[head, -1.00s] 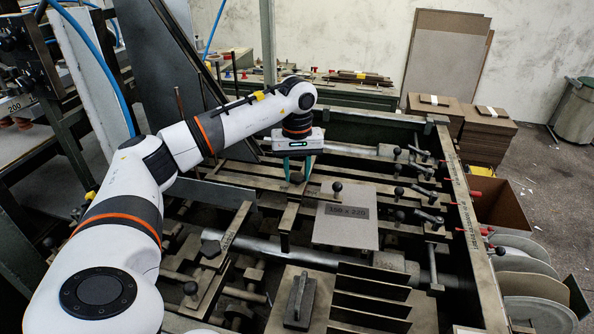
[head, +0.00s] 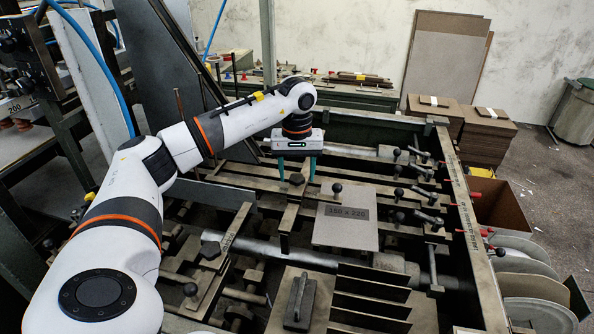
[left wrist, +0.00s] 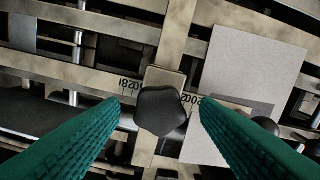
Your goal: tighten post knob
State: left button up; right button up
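The dark post knob (head: 297,179) stands on a flat bar of the feeder, under my left gripper. In the left wrist view it is a black, faceted knob (left wrist: 160,110) between the fingertips. My left gripper (head: 296,174) points down, and its green fingers (left wrist: 160,104) are apart, one on each side of the knob. A gap shows between each finger and the knob in the left wrist view, so the gripper is open and holds nothing. Partly hidden number marks show beside the knob. My right gripper is not in view.
A grey board marked 150 x 220 (head: 345,228) lies to the right of the knob. A small ball-topped post (head: 336,188) stands at its far edge. Several levers and rods line the feeder's right side (head: 462,215). A dark handled block (head: 299,300) sits nearer.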

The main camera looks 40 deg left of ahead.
aim_at(297, 177)
pick_arm(q)
notch_tip(297, 177, up, 7)
jog(key=shift+f+b, duration=0.1)
jog(key=shift+b, duration=0.65)
notch_tip(297, 177, up, 5)
jog(key=shift+r+p, duration=0.1)
jog(key=shift+p, duration=0.4)
